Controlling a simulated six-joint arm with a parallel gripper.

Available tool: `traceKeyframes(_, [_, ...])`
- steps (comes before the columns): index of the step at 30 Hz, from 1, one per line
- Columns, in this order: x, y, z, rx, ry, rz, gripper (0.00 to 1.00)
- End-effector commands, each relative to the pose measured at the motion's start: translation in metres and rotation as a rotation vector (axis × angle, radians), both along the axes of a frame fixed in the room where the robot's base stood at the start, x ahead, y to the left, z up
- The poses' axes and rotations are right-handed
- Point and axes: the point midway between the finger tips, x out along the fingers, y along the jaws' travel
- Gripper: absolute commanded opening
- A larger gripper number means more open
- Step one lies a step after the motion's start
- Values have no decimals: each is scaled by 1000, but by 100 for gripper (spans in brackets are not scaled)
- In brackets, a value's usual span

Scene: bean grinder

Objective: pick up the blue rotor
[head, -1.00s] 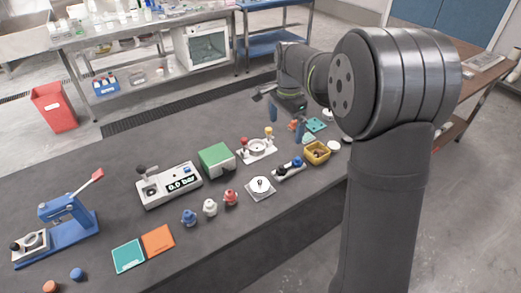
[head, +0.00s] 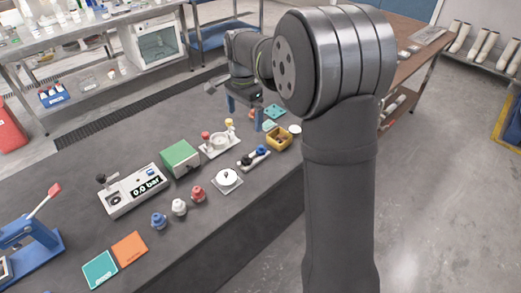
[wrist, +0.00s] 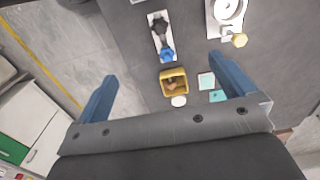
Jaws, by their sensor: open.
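A blue rotor-like piece (head: 262,151) sits at one end of a narrow white tray (head: 245,161), beside a black piece. In the wrist view this blue piece (wrist: 167,55) shows near the top middle, in line with the space between the fingers but beyond their tips. Another blue knobbed piece (head: 158,221) stands in a row with a white and a red one; I cannot tell for certain which is the rotor. My gripper (head: 245,111), with blue fingers, is open and empty above the table's far end. In the wrist view, my gripper (wrist: 161,68) has its fingers wide apart.
A yellow box (head: 279,139) with brown contents stands close to the narrow tray. A white plate with a round part (head: 227,179), a green box (head: 180,158) and a gauge unit (head: 133,192) stand nearby. The table's front edge runs close by.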

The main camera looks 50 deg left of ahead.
Motion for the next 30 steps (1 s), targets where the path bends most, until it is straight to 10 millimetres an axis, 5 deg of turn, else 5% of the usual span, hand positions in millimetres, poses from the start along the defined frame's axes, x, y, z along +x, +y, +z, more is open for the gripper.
traceKeyframes(9, [0,0,0,0,0,0,100])
traceKeyframes(16, [0,0,0,0,0,0,61])
traceKeyframes(25, [1,0,0,0,0,-18,61])
traceKeyframes(30, [12,2,-2,-1,0,-210,61])
